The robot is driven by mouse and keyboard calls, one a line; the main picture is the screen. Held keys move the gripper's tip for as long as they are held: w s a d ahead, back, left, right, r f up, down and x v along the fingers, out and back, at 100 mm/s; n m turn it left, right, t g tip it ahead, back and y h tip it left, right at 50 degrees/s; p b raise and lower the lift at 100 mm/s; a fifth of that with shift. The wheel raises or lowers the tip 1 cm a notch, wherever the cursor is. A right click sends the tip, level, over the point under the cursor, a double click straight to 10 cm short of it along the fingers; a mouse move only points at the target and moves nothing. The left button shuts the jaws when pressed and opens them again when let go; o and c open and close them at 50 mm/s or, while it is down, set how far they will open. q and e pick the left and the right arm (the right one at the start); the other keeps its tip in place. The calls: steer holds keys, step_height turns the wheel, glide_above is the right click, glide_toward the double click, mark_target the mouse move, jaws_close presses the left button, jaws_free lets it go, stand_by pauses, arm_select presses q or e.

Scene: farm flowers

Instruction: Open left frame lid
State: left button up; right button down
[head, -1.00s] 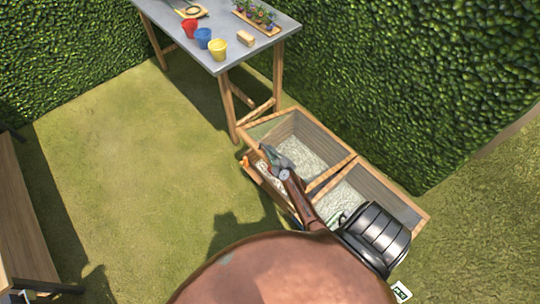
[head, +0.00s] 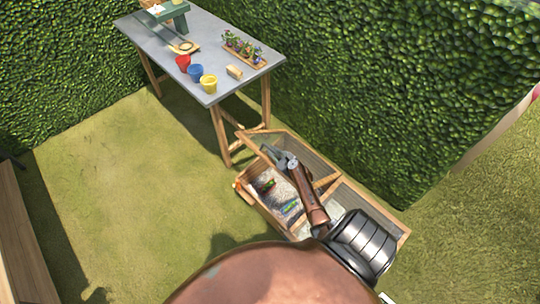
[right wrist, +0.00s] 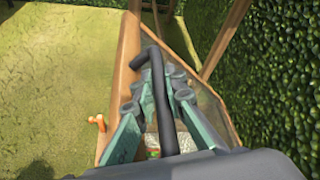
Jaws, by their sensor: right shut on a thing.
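The cold frame box has two wooden-framed, see-through lids. The left frame lid (head: 250,142) is raised and tilted up toward the hedge, and the box's left compartment (head: 250,203) shows open below it. My right gripper (head: 277,156) is at the lid's raised front edge. In the right wrist view the gripper (right wrist: 152,88) is shut on the lid's black handle (right wrist: 158,85), with a finger on each side. The right frame lid (head: 383,208) lies down, partly hidden by my right arm. My left gripper is not in view.
Small green and blue items lie in the left compartment. An orange object (head: 238,184) is at the box's left corner. A grey-topped table (head: 215,55) with red, blue and yellow pots stands behind. A hedge (head: 400,90) closes the right side; grass on the left is clear.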

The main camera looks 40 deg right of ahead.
steer(key=shift+d+r, duration=0.2)
steer(key=shift+d, duration=0.05)
steer(key=c, duration=2)
jaws_free()
steer(key=shift+o, duration=0.2)
steer(key=v, duration=1.2)
